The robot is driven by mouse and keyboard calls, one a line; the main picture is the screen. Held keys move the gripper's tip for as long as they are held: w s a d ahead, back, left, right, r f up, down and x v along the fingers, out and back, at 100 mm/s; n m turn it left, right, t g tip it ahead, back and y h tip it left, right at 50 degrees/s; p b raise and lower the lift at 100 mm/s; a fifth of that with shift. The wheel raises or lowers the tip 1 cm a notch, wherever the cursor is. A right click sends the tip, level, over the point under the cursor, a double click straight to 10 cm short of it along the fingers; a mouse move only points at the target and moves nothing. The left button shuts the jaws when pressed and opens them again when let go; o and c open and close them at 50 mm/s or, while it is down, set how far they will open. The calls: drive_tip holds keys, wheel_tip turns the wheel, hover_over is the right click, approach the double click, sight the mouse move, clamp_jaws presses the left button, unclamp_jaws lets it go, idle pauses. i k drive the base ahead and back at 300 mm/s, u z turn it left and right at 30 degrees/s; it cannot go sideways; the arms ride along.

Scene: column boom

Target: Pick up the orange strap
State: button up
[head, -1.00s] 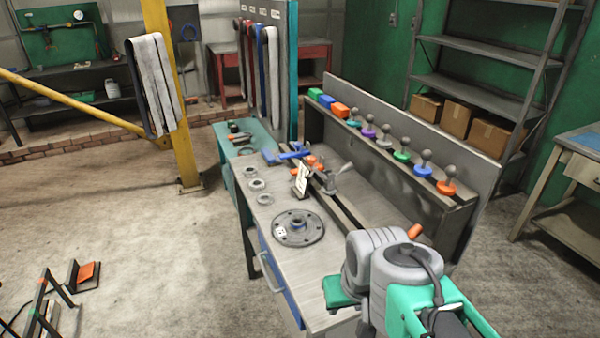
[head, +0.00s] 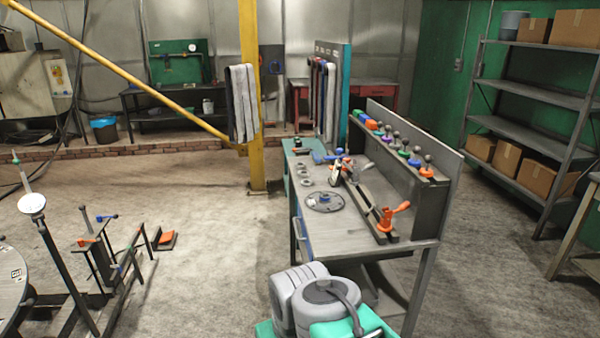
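Several straps hang from the tall teal-edged board (head: 346,95) behind the workbench. Among them I make out a reddish strap (head: 317,90), a blue strap (head: 324,95) and a pale strap (head: 331,105). They are small and overlap, and I cannot tell whether one of them is orange. A wide grey-white strap (head: 243,103) hangs on the yellow column (head: 250,160). My grey and teal arm shows at the bottom centre, well short of the straps. My gripper is not in view.
The workbench (head: 345,232) stands between my arm and the board, with an orange-handled clamp (head: 388,218) on its near end. A yellow boom (head: 130,80) crosses the upper left. A metal rack (head: 110,265) stands at the lower left.

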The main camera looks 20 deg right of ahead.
sight(344, 168)
drive_tip(key=u, duration=0.35)
drive_tip(key=i, duration=3.25)
drive_tip(key=z, duration=1.65)
drive_tip(key=i, duration=1.05)
drive_tip(key=z, duration=1.05)
drive_tip(key=i, duration=0.6)
drive_tip(key=u, duration=0.05)
